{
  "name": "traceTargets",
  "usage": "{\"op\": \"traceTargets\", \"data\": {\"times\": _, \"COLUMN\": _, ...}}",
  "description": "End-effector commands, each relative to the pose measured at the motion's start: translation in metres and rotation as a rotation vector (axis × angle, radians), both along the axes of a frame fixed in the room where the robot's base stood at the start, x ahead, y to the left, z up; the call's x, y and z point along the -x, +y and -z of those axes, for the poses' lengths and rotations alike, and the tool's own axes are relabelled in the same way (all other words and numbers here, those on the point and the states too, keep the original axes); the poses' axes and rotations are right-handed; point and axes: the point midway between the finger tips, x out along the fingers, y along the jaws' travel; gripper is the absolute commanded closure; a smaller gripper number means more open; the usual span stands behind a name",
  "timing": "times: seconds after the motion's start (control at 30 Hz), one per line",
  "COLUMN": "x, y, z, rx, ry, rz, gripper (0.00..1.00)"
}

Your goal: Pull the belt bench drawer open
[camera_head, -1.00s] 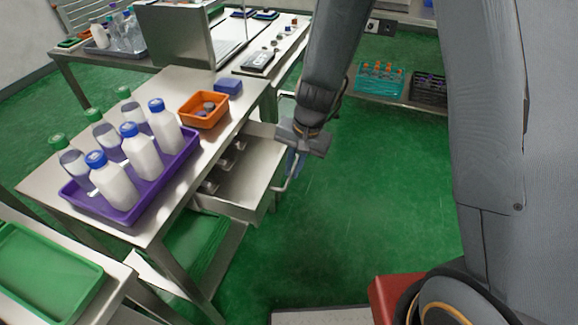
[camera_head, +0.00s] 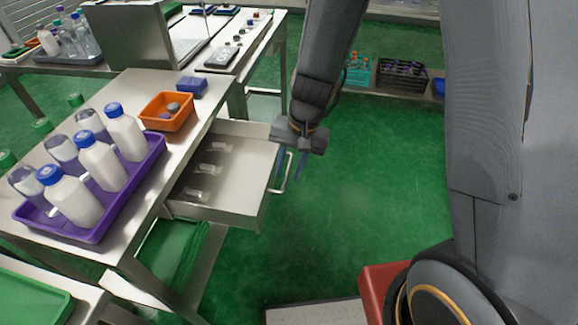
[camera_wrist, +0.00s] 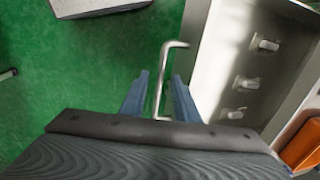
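The belt bench drawer (camera_head: 238,178) stands pulled well out of the steel bench (camera_head: 140,88), with several small clear pieces inside. Its bar handle (camera_head: 283,183) is on the drawer front. My gripper (camera_head: 291,168) is at the handle, pointing down. In the wrist view, the two blue fingers of my gripper (camera_wrist: 160,78) are apart, with the handle (camera_wrist: 161,85) between them and a gap on each side. The drawer (camera_wrist: 215,70) lies to the right there.
On the bench stand a purple tray (camera_head: 100,232) of bottles, an orange bin (camera_head: 152,112) and a blue box (camera_head: 192,86). A green tray (camera_head: 30,300) is at lower left. Green floor (camera_head: 350,200) is clear right of the drawer.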

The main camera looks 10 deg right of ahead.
Motion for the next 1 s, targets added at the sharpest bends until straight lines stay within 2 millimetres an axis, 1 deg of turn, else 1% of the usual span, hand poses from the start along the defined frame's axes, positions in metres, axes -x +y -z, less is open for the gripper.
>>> {"op": "traceTargets", "data": {"times": 0.23, "x": -0.002, "y": 0.0, "z": -0.001, "rx": -0.001, "ry": -0.005, "rz": 0.002, "gripper": 0.72}}
{"op": "traceTargets", "data": {"times": 0.33, "x": -0.003, "y": -0.001, "z": -0.007, "rx": -0.001, "ry": -0.007, "rz": 0.003, "gripper": 0.72}}
{"op": "traceTargets", "data": {"times": 0.43, "x": -0.002, "y": -0.003, "z": -0.019, "rx": -0.002, "ry": -0.008, "rz": 0.003, "gripper": 0.72}}
{"op": "traceTargets", "data": {"times": 0.7, "x": 0.001, "y": -0.01, "z": -0.06, "rx": -0.001, "ry": -0.008, "rz": 0.0, "gripper": 0.72}}
{"op": "traceTargets", "data": {"times": 0.83, "x": 0.002, "y": -0.013, "z": -0.071, "rx": 0.0, "ry": -0.005, "rz": 0.001, "gripper": 0.72}}
{"op": "traceTargets", "data": {"times": 1.0, "x": 0.003, "y": -0.014, "z": -0.077, "rx": 0.0, "ry": -0.004, "rz": 0.0, "gripper": 0.72}}
